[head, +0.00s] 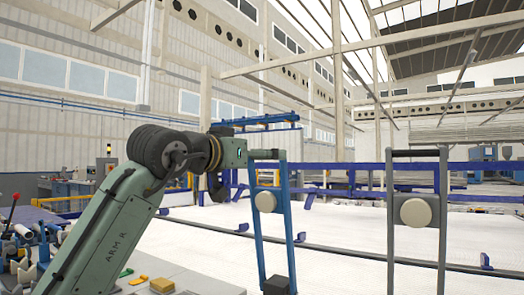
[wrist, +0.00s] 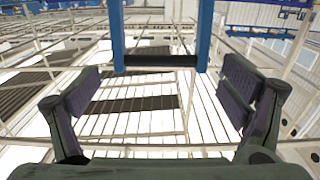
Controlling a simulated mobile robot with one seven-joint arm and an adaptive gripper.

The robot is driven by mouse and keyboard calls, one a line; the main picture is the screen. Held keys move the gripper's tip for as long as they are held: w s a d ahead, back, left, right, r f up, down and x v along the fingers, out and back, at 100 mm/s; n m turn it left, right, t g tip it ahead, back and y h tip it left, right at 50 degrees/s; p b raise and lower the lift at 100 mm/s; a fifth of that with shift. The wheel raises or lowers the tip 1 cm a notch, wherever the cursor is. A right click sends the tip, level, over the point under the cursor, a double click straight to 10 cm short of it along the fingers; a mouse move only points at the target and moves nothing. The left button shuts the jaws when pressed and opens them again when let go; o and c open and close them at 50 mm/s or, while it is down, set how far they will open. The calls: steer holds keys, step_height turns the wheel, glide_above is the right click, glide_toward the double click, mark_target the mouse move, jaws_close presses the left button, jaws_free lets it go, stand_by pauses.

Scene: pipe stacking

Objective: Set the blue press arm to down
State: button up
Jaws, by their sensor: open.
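The blue press arm (head: 285,225) stands upright in the head view, a tall blue frame with a black crossbar (head: 267,154) at its top. My arm's end is just left of that top; my gripper's fingers cannot be made out there. In the wrist view my gripper (wrist: 164,88) is open and empty. The black crossbar (wrist: 160,61) and the blue side posts (wrist: 117,28) show ahead, centred between the two fingers. I see no finger touching the bar.
A similar grey press arm (head: 442,210) stands upright to the right, with a round pale disc (head: 416,212). A round pale disc (head: 265,201) also shows at the blue frame. Blue rails (head: 340,193) run behind. Machine parts and levers (head: 20,235) are at the lower left.

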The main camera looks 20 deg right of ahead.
steer(key=shift+x, duration=1.4)
steer(key=shift+c, duration=0.3)
